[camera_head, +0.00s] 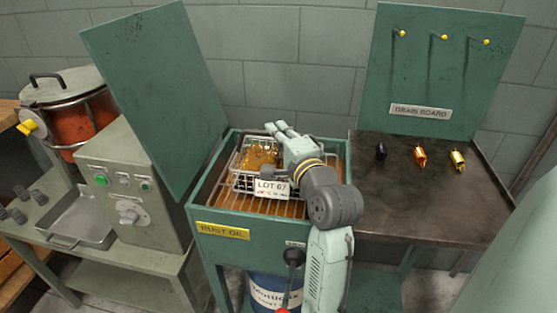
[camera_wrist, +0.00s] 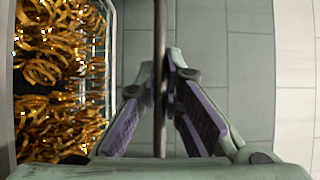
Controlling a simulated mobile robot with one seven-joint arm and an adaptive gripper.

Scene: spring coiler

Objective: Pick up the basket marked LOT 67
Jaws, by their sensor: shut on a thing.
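The wire basket (camera_head: 243,182) carries a white tag (camera_head: 272,188) reading LOT 67. It holds golden coiled springs and is in the opening of the green RUST OIL tank (camera_head: 225,250); I cannot tell whether it rests on the rack inside. My gripper (camera_head: 277,128) reaches over the basket's right side and hides part of it. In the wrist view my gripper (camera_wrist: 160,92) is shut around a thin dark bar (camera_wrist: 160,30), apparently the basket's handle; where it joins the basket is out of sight. The springs (camera_wrist: 60,60) fill the left of that view.
The tank's raised green lid (camera_head: 155,90) stands left of the opening. The DRAIN BOARD (camera_head: 440,70) with yellow-tipped pegs rises at right behind a dark tabletop (camera_head: 420,200) bearing three small coloured objects. A control box (camera_head: 130,190) and an orange pot (camera_head: 78,120) stand at left.

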